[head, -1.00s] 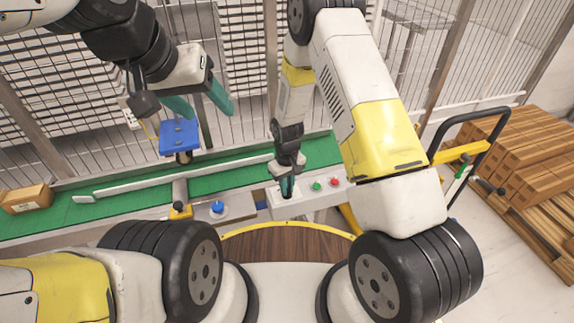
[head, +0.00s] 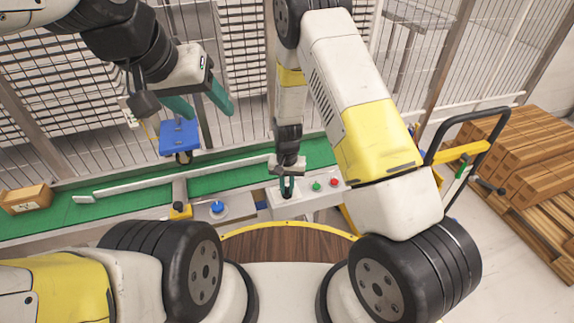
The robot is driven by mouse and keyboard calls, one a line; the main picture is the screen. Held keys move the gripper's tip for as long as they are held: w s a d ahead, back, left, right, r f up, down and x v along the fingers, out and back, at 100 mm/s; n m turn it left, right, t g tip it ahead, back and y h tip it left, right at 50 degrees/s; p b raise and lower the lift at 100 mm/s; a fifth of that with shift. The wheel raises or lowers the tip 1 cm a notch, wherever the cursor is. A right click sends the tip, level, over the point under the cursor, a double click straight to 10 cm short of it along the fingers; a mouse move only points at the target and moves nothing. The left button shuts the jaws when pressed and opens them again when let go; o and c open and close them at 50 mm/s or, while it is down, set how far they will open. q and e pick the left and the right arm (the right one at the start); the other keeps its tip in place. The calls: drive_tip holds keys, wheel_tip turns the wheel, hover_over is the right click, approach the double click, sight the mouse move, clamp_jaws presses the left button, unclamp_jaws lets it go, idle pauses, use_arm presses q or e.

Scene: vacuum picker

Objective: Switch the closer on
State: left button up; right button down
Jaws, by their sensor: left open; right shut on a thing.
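A light grey control box (head: 308,202) stands at the near side of the green conveyor, just right of the picture's middle. It has a green button (head: 317,186) and a red button (head: 334,182). My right gripper (head: 287,189) points down at the left end of this box, left of the green button. Its teal fingers are shut on a small dark switch on the box top, mostly hidden between them. My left gripper (head: 203,106) is open and empty at the upper left, above the conveyor and near a blue plate (head: 179,137).
The green conveyor (head: 130,192) runs across the view, with a cardboard box (head: 27,198) at its left. A blue button (head: 218,207) sits on its near edge. Wire fencing stands behind. A cart handle and stacked cartons (head: 525,150) are at the right.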

sight(287, 190)
idle(0.5)
drive_tip(key=c, duration=1.4)
unclamp_jaws()
drive_tip(key=shift+r, duration=3.95)
